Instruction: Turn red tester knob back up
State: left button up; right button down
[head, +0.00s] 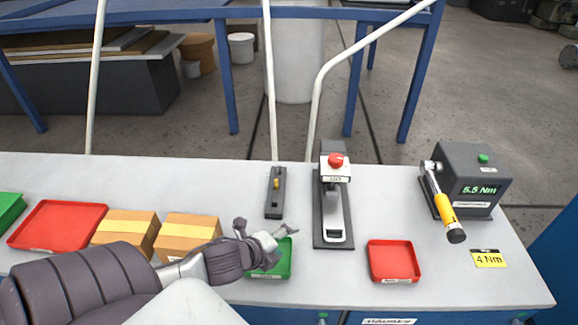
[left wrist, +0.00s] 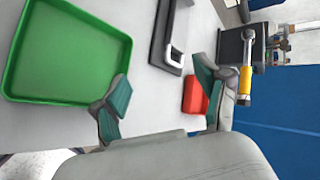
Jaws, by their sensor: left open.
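The red knob (head: 336,160) sits on a white labelled box (head: 335,175) at the top of a dark upright fixture (head: 333,225), back from the middle of the bench. Which way the knob is turned is too small to tell. My left gripper (head: 268,238) is open and empty over the green tray, in front and to the left of the fixture, apart from the knob. In the left wrist view its fingers (left wrist: 163,88) are spread with bench between them. The fixture's base (left wrist: 172,45) shows there at the top; the knob does not. My right gripper is not in view.
A small dark block with a yellow part (head: 276,192) stands left of the fixture. A green tray (head: 283,270), red tray (head: 393,262) and cardboard boxes (head: 188,235) line the front. A grey torque tester (head: 475,180) reading 5.5 Nm has a yellow-handled wrench (head: 443,205).

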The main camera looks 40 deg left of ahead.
pick_arm(q)
jog(key=w+f+n+b, duration=0.1)
jog(key=b, duration=0.1)
jog(key=w+f+h+b, duration=0.1)
jog(key=f+b, duration=0.1)
jog(key=shift+w+a+n, duration=0.1)
jog(key=shift+w+n, duration=0.2)
jog(key=shift+n, duration=0.1)
jog(key=w+n+b, duration=0.1)
jog(key=b, duration=0.1)
jog(key=w+n+t+h+b, duration=0.1)
jog(key=w+b, duration=0.1)
jog(key=w+a+f+n+h+b, duration=0.1)
jog(key=w+n+b, duration=0.1)
jog(key=shift+w+a+b, duration=0.1)
jog(key=shift+w+b, duration=0.05)
jog(key=shift+b, duration=0.15)
jog(key=w+a+r+n+t+h+b, duration=0.2)
jog(key=w+a+r+n+b, duration=0.1)
jog(key=w+n+b, duration=0.25)
jog(key=n+t+b, duration=0.3)
jog(key=n, duration=0.2)
send_near(330, 161)
jog(key=p+x, duration=0.2)
jog(key=x, duration=1)
jog(key=shift+w, duration=0.25)
